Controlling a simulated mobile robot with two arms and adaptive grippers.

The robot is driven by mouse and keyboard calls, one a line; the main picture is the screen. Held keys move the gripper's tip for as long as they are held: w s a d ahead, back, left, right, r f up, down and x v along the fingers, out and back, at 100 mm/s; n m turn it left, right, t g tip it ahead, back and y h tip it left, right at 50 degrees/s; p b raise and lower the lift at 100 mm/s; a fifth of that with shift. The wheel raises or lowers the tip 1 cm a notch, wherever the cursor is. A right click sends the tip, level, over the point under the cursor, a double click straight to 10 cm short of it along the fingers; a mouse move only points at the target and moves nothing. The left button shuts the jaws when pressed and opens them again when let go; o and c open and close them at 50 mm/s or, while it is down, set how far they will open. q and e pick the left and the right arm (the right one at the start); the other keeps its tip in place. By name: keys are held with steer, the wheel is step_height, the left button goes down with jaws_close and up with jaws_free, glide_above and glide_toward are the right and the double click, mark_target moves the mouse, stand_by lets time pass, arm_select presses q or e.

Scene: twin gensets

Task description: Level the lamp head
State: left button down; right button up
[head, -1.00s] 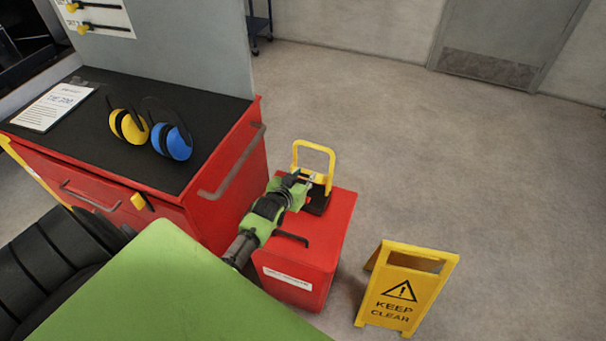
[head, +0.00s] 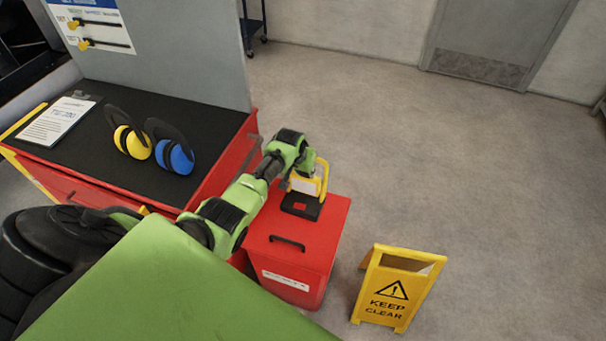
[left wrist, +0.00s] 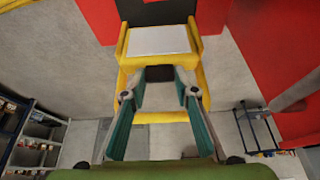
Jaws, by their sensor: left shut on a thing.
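The lamp stands on a red cabinet, with a black base (head: 301,206), a yellow frame (head: 322,176) and a lamp head with a white face (head: 306,186). The white face is tilted and visible to the head camera. In the left wrist view, the lamp head (left wrist: 158,40) sits just beyond the fingertips, with yellow frame bars around it. My left gripper (left wrist: 160,92) is shut on the lamp head at its near edge. In the head view, my wrist partly hides the lamp's top and the fingers. My right gripper is not in view.
The red cabinet (head: 322,235) has a black handle on top. A workbench (head: 90,150) with yellow and blue ear defenders (head: 175,155) stands at the left. A yellow keep-clear sign (head: 395,290) stands at the right. The floor beyond is open.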

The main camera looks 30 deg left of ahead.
arm_select(q)
steer(key=shift+w+g, duration=0.1)
steer(key=shift+g, duration=0.2)
steer(key=c, duration=1.6)
jaws_free()
steer(key=shift+r, duration=0.1)
steer(key=v, duration=1.1)
steer(key=shift+r, duration=0.3)
